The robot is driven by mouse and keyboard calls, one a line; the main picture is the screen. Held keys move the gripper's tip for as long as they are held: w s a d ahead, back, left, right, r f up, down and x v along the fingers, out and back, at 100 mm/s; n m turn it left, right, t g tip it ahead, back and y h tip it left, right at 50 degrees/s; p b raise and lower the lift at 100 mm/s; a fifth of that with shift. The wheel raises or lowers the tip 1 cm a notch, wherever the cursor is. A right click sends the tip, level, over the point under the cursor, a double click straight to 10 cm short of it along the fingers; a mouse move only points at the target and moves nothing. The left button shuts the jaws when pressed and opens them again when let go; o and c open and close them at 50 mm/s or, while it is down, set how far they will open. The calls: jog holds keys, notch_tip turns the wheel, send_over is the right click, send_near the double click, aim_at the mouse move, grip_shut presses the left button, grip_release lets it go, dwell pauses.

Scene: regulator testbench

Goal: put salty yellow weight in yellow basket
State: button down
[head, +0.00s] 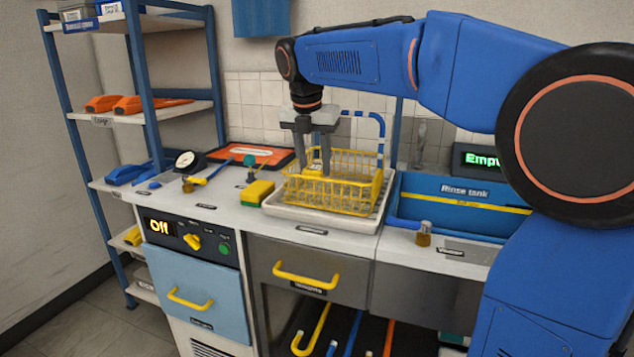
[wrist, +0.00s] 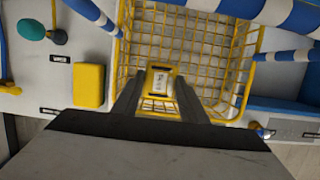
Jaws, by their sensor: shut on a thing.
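The yellow weight (wrist: 160,82), with a pale label on its top, is between the fingertips of my gripper (wrist: 158,98) in the wrist view. My gripper is shut on it. The yellow basket (head: 333,207) is an open wire basket standing on a pale tray; its wire wall also shows in the wrist view (wrist: 215,50). My gripper (head: 319,165) points down over the basket, with its fingers reaching inside the rim in the head view. The weight appears within the basket's outline; whether it touches the bottom I cannot tell.
A yellow and green sponge (head: 257,193) lies left of the basket. A blue rinse tank (head: 450,205) is at the right, with a small amber bottle (head: 424,234) in front of it. A dial gauge (head: 187,161) and orange tray (head: 250,157) are at the back left.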

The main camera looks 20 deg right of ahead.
jog(key=shift+f, duration=2.65)
jog(key=shift+f, duration=0.1)
jog(key=c, duration=1.1)
grip_release()
jog(key=v, duration=1.2)
jog(key=shift+s, duration=0.1)
